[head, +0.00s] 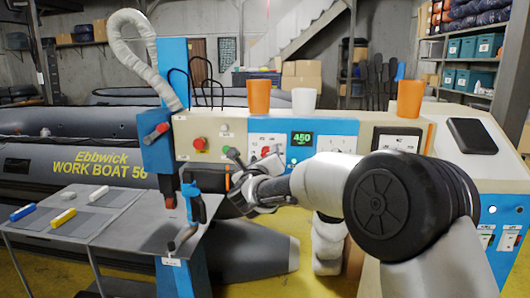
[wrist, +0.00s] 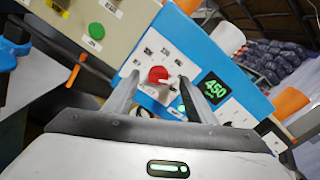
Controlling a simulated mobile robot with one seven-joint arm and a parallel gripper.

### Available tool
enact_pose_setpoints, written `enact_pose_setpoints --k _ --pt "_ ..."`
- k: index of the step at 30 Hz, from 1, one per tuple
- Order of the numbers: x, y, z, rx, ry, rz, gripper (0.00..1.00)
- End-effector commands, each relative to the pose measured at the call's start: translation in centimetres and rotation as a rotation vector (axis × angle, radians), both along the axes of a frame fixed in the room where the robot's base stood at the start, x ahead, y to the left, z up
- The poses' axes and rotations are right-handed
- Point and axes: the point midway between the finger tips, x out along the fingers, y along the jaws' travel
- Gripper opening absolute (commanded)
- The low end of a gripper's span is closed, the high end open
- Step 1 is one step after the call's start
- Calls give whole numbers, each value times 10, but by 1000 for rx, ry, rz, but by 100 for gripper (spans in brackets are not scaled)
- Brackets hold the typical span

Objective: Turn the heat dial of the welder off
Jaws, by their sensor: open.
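The welder's heat dial (wrist: 158,75) is a red knob on a white plate with several labelled positions around it, too small to read. It sits between my open fingers in the wrist view, ahead of the fingertips, and no contact shows. A green display reading 450 (wrist: 214,87) is beside it; the display (head: 301,139) also shows in the head view. My gripper (head: 236,172) is in front of the welder's panel (head: 340,128), with the dial partly hidden behind it. In the wrist view my gripper (wrist: 155,95) is open and empty.
A green button (wrist: 97,30) is left of the dial. Orange cups (head: 259,96) and a white cup (head: 304,101) stand on top of the panel. A blue hand tool (head: 196,205) hangs left of my gripper, above a grey table (head: 75,225). A dark phone-like slab (head: 472,136) lies at right.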

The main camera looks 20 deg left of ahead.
Motion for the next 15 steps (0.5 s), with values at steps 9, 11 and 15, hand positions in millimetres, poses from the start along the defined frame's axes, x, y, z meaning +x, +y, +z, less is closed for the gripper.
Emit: enact_pose_setpoints --k 9,11,15 --pt "17 4 0 -2 -1 1 51" --pt "17 4 0 -2 -1 1 51" --pt "17 4 0 -2 -1 1 47"
